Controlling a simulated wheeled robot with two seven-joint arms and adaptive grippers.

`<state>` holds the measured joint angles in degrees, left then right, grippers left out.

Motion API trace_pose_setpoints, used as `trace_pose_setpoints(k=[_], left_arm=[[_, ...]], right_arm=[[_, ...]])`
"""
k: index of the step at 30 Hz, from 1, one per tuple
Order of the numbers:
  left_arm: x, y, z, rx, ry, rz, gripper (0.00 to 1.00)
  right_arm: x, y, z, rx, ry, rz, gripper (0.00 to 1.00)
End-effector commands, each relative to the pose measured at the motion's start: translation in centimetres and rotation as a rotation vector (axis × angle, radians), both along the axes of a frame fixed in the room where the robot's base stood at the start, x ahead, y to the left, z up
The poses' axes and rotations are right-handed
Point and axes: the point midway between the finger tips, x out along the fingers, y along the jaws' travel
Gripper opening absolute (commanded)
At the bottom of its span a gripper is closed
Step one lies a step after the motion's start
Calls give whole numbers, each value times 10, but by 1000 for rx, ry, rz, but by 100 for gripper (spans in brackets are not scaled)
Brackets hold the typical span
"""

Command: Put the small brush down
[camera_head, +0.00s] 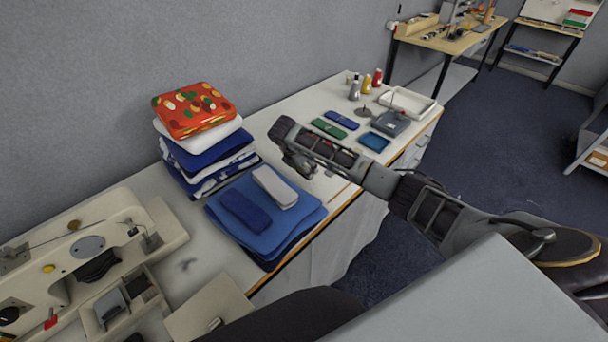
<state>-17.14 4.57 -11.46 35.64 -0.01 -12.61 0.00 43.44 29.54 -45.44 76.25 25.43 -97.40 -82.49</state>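My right arm comes in from the right and reaches over the table. Its gripper (295,158) is above the table, to the right of the blue folded cloths (283,238). The fingers are small and dark, and I cannot tell whether they are open or shut or hold anything. I cannot make out a small brush for sure. My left gripper is not in view.
A dark blue folded piece (245,211) and a grey one (274,187) lie on the blue cloths. A tall cloth stack (205,150) stands behind. A sewing machine (110,235) is at left. Small bottles (366,84) and a white tray (407,103) are at the far end.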

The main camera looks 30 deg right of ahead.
Motion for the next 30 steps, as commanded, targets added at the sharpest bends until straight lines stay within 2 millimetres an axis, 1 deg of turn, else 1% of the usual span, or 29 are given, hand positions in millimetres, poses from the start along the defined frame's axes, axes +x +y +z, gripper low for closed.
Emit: trace_pose_setpoints(k=[5,12,15,29,30], left_arm=[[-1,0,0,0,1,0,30],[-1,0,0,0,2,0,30],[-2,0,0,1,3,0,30],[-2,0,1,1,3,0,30],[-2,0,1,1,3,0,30]], right_arm=[[0,0,-4,0,1,0,24],[-1,0,-28,0,2,0,24],[-1,0,-35,1,2,1,24],[0,0,-39,0,0,1,24],[0,0,-40,0,0,1,63]])
